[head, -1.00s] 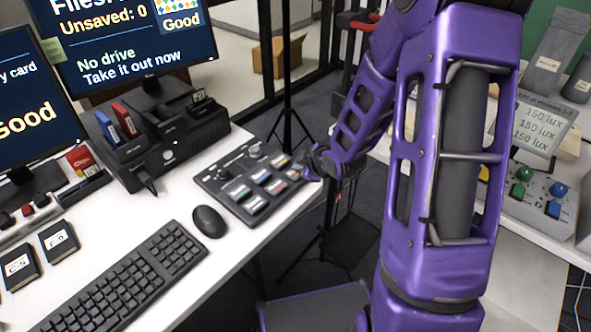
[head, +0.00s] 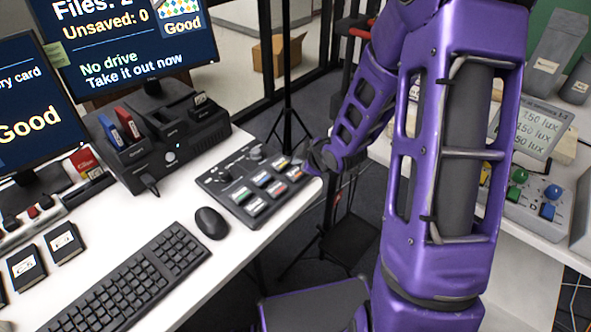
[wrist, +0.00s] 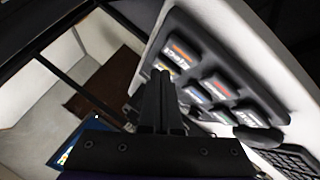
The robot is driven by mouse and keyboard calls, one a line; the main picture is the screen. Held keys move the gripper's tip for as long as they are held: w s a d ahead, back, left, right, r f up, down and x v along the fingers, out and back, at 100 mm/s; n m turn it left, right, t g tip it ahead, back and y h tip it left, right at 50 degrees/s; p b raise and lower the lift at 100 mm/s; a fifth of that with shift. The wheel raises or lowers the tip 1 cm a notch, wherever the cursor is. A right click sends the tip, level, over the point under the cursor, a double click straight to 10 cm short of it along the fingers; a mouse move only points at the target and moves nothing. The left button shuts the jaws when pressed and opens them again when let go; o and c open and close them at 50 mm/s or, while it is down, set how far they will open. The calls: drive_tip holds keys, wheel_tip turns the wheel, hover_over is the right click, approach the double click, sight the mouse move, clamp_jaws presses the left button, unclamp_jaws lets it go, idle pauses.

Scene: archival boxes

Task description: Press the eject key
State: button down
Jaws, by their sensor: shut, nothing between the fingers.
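The key panel (head: 222,181) is a dark grey box with two rows of colour-striped keys, near the right end of the white desk. The eject key (wrist: 186,57) has an orange stripe and a label that seems to read EJECT in the wrist view. In the head view it seems to be the orange key (head: 294,173) at the panel's right end. My gripper (wrist: 160,76) is shut and empty, its tips beside the eject key and overlapping a yellow-striped key (wrist: 160,65) in the wrist view. I cannot tell whether the tips touch anything. My forearm comes in from the right.
A mouse (head: 211,223) and keyboard (head: 133,280) lie left of the panel. A black card dock (head: 170,150) with red and blue cards stands behind. One monitor (head: 130,40) reads "No drive" and "Take it out now". A second table with a lux meter (head: 530,127) is right.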

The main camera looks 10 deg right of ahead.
sight(298, 174)
drive_tip(key=shift+r+p, duration=1.3)
drive_tip(key=shift+r, duration=0.65)
drive_tip(key=shift+w, duration=0.1)
